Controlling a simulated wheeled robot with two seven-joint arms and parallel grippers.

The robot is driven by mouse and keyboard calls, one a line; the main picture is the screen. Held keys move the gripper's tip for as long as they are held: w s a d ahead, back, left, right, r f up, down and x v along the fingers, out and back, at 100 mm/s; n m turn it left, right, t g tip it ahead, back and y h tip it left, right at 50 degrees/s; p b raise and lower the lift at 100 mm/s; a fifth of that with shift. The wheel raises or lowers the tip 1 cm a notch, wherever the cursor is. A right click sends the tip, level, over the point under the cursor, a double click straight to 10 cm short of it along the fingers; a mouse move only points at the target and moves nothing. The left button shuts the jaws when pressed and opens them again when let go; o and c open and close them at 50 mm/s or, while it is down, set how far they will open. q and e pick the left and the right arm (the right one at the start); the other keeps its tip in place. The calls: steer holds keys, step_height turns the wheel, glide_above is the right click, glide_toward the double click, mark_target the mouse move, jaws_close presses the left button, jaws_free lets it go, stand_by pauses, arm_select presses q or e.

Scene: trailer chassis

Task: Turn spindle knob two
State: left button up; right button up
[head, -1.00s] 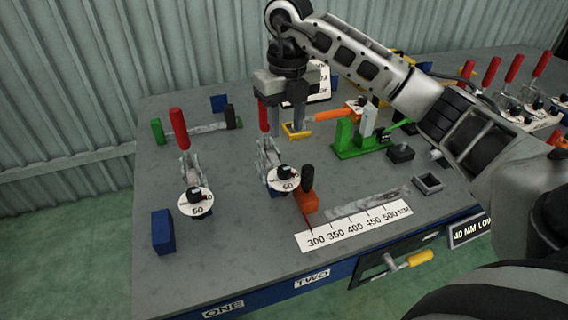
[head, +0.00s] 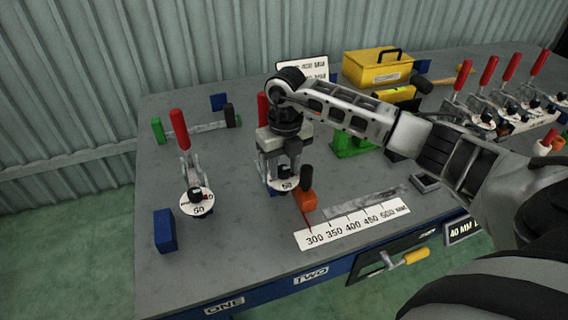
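Spindle knob two (head: 286,172) is a small black knob above a white round dial marked 50 (head: 287,185), on the toggle clamp behind the TWO label (head: 310,277). My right gripper (head: 282,170) points down right over this clamp. Its two fingers look spread, one to each side of the knob, and hide most of the clamp. Whether they touch the knob I cannot tell. The clamp's red handle (head: 262,106) shows partly behind the gripper. Clamp one, with its own black knob (head: 195,194) and red handle (head: 179,129), stands to the left. My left gripper is not in view.
An orange block with a dark handle (head: 306,198) stands close to the right of dial two. A scale strip (head: 352,228) lies in front. A blue block (head: 164,230) is at front left. A yellow toolbox (head: 377,69) and several red-handled clamps (head: 488,72) are farther back.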

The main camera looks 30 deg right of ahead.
steer(key=c, duration=0.6)
steer(key=shift+o, duration=0.2)
